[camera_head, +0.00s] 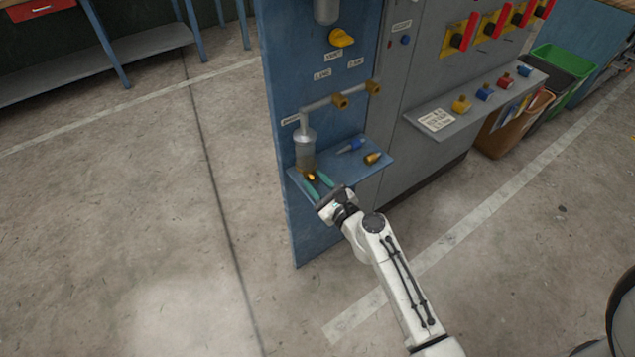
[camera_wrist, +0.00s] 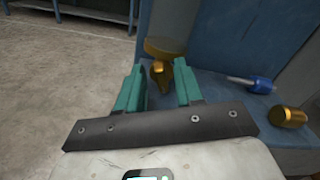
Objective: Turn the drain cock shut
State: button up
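The drain cock (camera_head: 311,175) is a small brass fitting below the clear filter bowl (camera_head: 305,152) on the blue panel. In the wrist view the brass drain cock (camera_wrist: 158,71) shows under the amber bottom of the bowl (camera_wrist: 165,47), with its handle slanting toward the right finger. My gripper (camera_head: 318,183) is at the front of the small blue shelf. Its two teal fingers (camera_wrist: 160,72) are open, one on each side of the cock. A gap shows on the left; I cannot tell whether the right finger touches the handle.
A blue-handled tool (camera_head: 352,145) and a loose brass part (camera_head: 373,158) lie on the blue shelf (camera_head: 343,163) to the right. The floor left of the panel is clear.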

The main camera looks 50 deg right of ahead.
grip_shut()
dwell(0.4)
jog(key=shift+a+f+n+b, duration=0.15)
jog(key=shift+n+b, duration=0.4)
jog(key=shift+n, duration=0.55)
jog(key=shift+a+n+b, duration=0.1)
jog(key=shift+n+b, duration=0.5)
jog(key=shift+n, duration=1.2)
jog(key=shift+o, duration=0.4)
grip_release()
jog(key=shift+f, duration=0.15)
